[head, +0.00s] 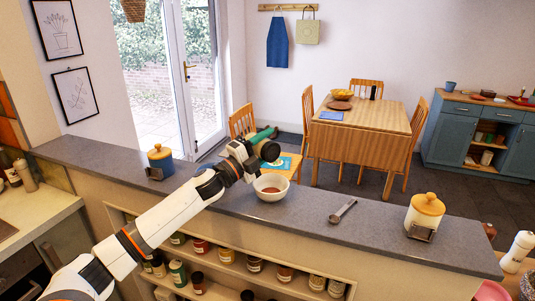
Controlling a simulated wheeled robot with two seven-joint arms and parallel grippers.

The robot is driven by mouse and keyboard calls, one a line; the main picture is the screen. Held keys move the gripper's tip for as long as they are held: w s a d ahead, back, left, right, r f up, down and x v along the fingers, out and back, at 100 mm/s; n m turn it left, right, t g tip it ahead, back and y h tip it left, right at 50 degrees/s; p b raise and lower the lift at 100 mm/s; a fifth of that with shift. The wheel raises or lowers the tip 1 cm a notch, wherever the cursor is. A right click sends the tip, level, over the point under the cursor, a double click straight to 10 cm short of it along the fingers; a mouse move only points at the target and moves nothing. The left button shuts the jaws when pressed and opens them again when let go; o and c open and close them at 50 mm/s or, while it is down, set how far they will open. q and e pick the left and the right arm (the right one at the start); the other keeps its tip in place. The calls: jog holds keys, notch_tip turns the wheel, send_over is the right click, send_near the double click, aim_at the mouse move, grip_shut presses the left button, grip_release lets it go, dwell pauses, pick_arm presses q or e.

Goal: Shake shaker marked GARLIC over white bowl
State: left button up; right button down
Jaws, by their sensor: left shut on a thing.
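My left gripper (248,157) is shut on a green shaker (262,135) with a dark round end. The shaker is tilted, and no marking on it can be read from here. The white bowl (272,195) stands on the grey counter, with something reddish-brown inside. The gripper and shaker are above the counter, just up and left of the bowl in the picture. I cannot tell whether the shaker is directly over the bowl. My right gripper is not in view.
A blue canister with a yellow lid (160,161) stands left on the counter (310,213). A metal scoop (342,211) and a white canister with a yellow lid (425,213) are to the right. Several jars fill the shelf below. Behind are a wooden table (375,115) and chairs.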

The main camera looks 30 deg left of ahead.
pick_arm(q)
jog(key=shift+a+f+b, duration=0.25)
jog(key=shift+f+b, duration=0.3)
jog(key=shift+b, duration=0.4)
jog(key=shift+r+n+p, duration=0.3)
jog(key=shift+r+p, duration=0.1)
jog(key=n+p, duration=0.1)
jog(key=r+n+y+p, duration=0.1)
jog(key=shift+d+n, duration=0.1)
jog(key=shift+n, duration=0.3)
jog(key=shift+d+r+n+y+p, duration=0.1)
jog(key=shift+r+n+y+p, duration=0.15)
jog(key=shift+n, duration=0.35)
jog(key=shift+r+n+y+p, duration=0.1)
jog(key=shift+n+y+p, duration=0.25)
jog(key=shift+n, duration=0.25)
jog(key=shift+n+y+p, duration=0.4)
jog(key=shift+n, duration=0.6)
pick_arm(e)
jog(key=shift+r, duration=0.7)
pick_arm(q)
jog(key=shift+r, duration=0.1)
